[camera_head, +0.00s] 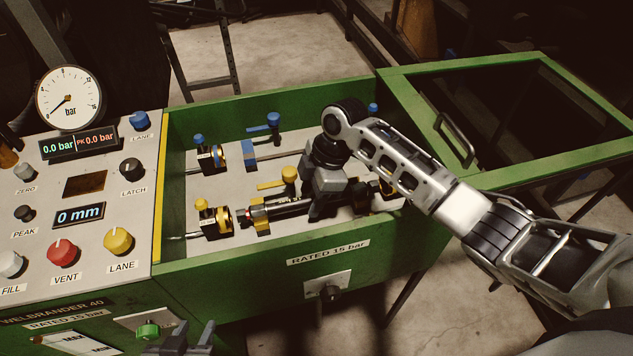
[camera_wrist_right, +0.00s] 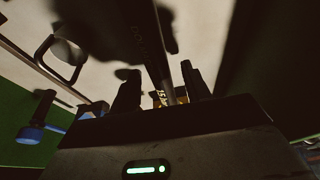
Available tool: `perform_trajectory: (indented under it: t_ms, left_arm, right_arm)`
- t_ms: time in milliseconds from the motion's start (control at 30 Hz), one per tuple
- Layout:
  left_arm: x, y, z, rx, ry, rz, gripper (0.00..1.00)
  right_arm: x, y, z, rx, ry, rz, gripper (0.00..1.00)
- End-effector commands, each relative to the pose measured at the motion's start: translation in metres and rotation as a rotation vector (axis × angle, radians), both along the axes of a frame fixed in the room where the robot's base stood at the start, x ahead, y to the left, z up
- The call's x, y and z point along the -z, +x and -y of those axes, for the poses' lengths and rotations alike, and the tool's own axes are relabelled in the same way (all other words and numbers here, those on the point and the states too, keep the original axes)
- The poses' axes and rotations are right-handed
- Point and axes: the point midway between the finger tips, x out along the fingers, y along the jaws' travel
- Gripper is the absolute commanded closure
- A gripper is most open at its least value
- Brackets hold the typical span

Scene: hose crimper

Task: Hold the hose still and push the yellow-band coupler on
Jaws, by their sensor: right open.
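A black hose (camera_head: 292,208) lies along the front lane of the tray. A coupler with a yellow band (camera_head: 259,217) and a red part is at its left end. My right gripper (camera_head: 322,205) is over the hose, right of the coupler, and partly hides it. In the right wrist view the hose (camera_wrist_right: 148,40) runs between the open fingers (camera_wrist_right: 160,88), and some yellow shows beyond them. I cannot tell whether the fingers touch it. My left gripper (camera_head: 190,338) shows only as grey tips at the bottom edge, away from the hose; its opening is unclear.
A yellow-handled valve fitting (camera_head: 213,218) stands left of the coupler. Blue fittings (camera_head: 208,155) occupy the back lane. The control panel (camera_head: 85,190) is at left, reading 0.0 bar and 0 mm. A green-framed lid (camera_head: 500,75) is open at right. The green front wall (camera_head: 235,285) borders the tray.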

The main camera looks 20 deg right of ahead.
Motion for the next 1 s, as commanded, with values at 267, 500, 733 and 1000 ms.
perform_trajectory:
  t_ms: [267, 500, 733, 1000]
  left_arm:
    - [0.0, 0.0, 0.0, 0.0, 0.0, 0.0, 0.64]
    - [0.0, 0.0, 0.0, 0.0, 0.0, 0.0, 0.64]
    - [0.0, 0.0, 0.0, 0.0, 0.0, 0.0, 0.64]
    - [-0.0002, 0.0001, -0.0001, 0.0, 0.0, 0.0, 0.64]
  right_arm:
    - [0.0023, -0.0002, -0.0007, 0.0, 0.0, 0.0, 0.53]
    - [0.002, -0.0002, -0.0006, 0.0, 0.0, 0.0, 1.0]
    - [0.0018, -0.0001, -0.0005, 0.0, 0.0, 0.0, 1.0]
    - [0.0016, 0.0, -0.0005, 0.0, 0.0, 0.0, 1.0]
